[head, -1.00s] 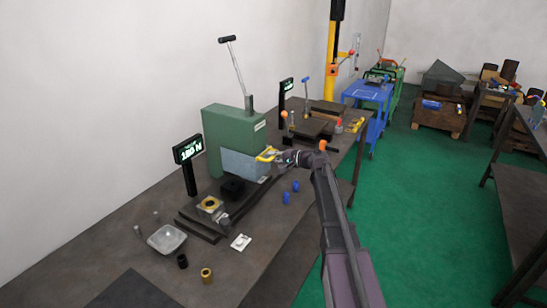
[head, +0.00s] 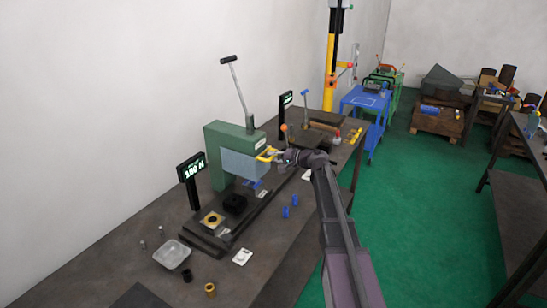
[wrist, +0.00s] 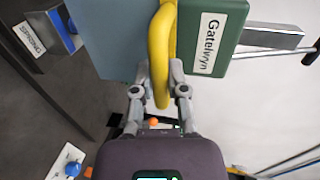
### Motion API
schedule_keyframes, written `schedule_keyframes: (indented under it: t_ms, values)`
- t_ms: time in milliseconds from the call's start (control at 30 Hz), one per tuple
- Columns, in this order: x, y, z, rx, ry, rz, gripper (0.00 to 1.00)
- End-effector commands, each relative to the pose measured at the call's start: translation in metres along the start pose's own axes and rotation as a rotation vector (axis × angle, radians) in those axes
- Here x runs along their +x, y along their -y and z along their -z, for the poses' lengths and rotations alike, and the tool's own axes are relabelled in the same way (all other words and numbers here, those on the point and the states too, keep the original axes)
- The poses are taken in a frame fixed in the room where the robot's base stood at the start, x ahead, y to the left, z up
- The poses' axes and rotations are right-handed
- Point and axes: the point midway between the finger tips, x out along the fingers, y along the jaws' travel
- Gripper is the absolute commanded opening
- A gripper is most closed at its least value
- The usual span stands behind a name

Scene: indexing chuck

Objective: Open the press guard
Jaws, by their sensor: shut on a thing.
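The press (head: 222,140) is a green machine on the bench. Its guard (head: 240,166) is a blue-grey, see-through panel across the front, raised with a gap beneath it. A yellow handle (head: 266,154) sticks out from the guard's right side. My gripper (head: 279,157) is shut on this handle. In the wrist view the fingers (wrist: 159,76) sit on both sides of the yellow handle (wrist: 160,45), with the guard panel (wrist: 112,42) to the left and the green press body, labelled "Gatelwyn" (wrist: 208,43), to the right.
Under the guard are a black block (head: 234,204) and a blue item (head: 253,184). A display (head: 191,168) stands left of the press. A lever (head: 239,90) rises above the press.

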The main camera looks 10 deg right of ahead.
Motion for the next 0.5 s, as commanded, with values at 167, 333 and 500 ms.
schedule_keyframes:
  t_ms: [167,333,500]
  values:
    - [0.0006,0.0014,0.0008,0.001,-0.001,0.003,0.0]
    - [0.0006,0.0011,0.0008,0.001,-0.001,0.002,0.24]
    - [0.0003,0.0008,0.0005,0.001,-0.001,0.001,0.54]
